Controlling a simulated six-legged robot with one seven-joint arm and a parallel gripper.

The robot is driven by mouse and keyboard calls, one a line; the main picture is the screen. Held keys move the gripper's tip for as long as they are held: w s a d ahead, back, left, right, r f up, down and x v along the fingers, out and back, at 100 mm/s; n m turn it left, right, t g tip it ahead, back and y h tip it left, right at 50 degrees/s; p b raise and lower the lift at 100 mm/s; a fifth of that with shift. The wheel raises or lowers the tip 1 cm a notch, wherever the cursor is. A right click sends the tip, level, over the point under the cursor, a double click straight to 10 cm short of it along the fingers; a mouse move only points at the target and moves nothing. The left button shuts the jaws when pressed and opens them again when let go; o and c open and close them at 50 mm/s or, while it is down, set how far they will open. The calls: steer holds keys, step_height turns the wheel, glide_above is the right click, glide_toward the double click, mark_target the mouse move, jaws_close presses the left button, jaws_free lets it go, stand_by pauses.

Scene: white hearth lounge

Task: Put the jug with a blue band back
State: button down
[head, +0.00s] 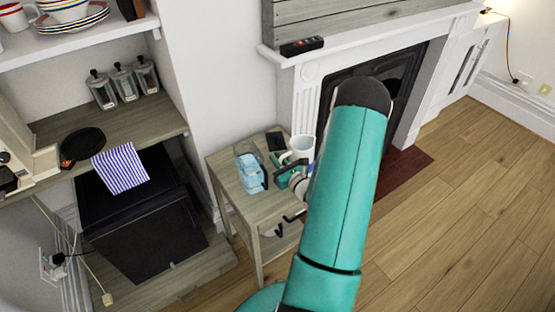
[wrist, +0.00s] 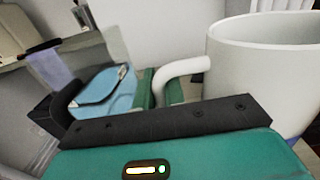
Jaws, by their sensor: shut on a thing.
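The jug (head: 302,146) is white and upright at the far right part of the small side table (head: 222,165) in the head view. In the wrist view the jug (wrist: 262,75) fills the right side, and a strip of its blue band shows low on its wall. My gripper (head: 287,171) is at the jug's left side, partly hidden by my arm. In the wrist view my gripper (wrist: 160,90) has its green fingers shut on the jug's handle. The jug's base is hidden, so I cannot tell whether it touches the table.
A light-blue container (head: 250,173) stands on the table close left of my gripper. A dark flat object (head: 276,141) lies at the table's back. The fireplace (head: 345,85) is behind at right. A black cabinet (head: 145,230) stands left; wooden floor (head: 470,190) is clear at right.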

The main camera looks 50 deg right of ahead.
steer(key=c, duration=1.5)
jaws_free()
steer(key=shift+f, duration=0.1)
